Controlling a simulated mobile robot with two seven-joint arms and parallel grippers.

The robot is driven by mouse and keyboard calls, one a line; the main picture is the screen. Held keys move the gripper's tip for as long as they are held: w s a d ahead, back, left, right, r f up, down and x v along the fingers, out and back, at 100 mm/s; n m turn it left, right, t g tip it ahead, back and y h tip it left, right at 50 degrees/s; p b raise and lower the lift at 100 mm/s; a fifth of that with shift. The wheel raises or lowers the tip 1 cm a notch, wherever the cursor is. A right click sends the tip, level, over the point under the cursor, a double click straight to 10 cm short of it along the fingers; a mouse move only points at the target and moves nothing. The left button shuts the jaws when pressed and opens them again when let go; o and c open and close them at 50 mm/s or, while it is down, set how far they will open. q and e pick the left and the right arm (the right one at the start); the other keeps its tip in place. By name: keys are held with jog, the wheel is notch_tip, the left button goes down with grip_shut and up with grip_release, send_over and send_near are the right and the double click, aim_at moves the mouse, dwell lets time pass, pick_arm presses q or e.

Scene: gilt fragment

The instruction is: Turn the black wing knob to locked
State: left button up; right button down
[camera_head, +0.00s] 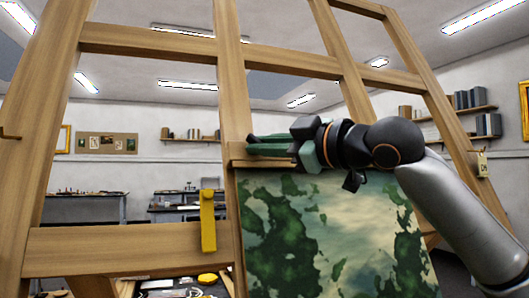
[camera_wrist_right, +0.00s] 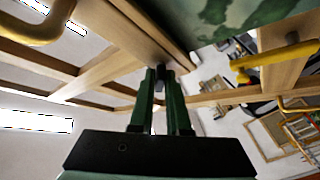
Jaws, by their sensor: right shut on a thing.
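My right gripper (camera_head: 252,145), with green fingers, reaches from the right to the upright beam of a wooden easel-like frame (camera_head: 228,90), just above a green and cream painted panel (camera_head: 330,225). In the right wrist view, the right gripper (camera_wrist_right: 162,76) has its two fingertips closed around a small black part, the black wing knob (camera_wrist_right: 161,86), close to the wooden beam. The knob is mostly hidden by the fingers, and in the head view I cannot make it out. Its turn angle and any locked mark cannot be told. My left gripper is not in view.
Workbenches (camera_head: 85,207) and shelves stand farther back. My right arm passes in front of the panel's upper right corner.

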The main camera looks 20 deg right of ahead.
pick_arm(q)
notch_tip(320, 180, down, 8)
jog(key=b, duration=0.8)
pick_arm(e)
jog(key=m+h+p, duration=0.2)
jog(key=m+h, duration=0.4)
jog(key=m, duration=0.4)
jog(key=a+m+g+h+p, duration=0.1)
jog(key=m+h+p, duration=0.2)
jog(key=m+h, duration=0.3)
jog(key=r+m+g+h+p, duration=0.1)
jog(key=m+h+p, duration=0.2)
jog(key=m, duration=1.2)
jog(key=shift+a+m+h, duration=0.15)
jog(key=shift+a+h, duration=0.05)
jog(key=shift+h, duration=0.5)
jog(key=shift+a+m+h, duration=0.15)
jog(key=shift+h, duration=0.55)
jog(key=shift+f+m+g+p, duration=0.1)
jog(key=shift+m+g+p, duration=0.55)
jog(key=shift+m, duration=0.25)
jog(key=shift+m+g+p, duration=0.35)
jog(key=shift+m, duration=0.35)
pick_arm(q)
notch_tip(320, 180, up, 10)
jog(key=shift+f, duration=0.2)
pick_arm(e)
jog(key=shift+m+g, duration=0.5)
jog(key=shift+m, duration=0.3)
jog(key=shift+w+f, duration=0.1)
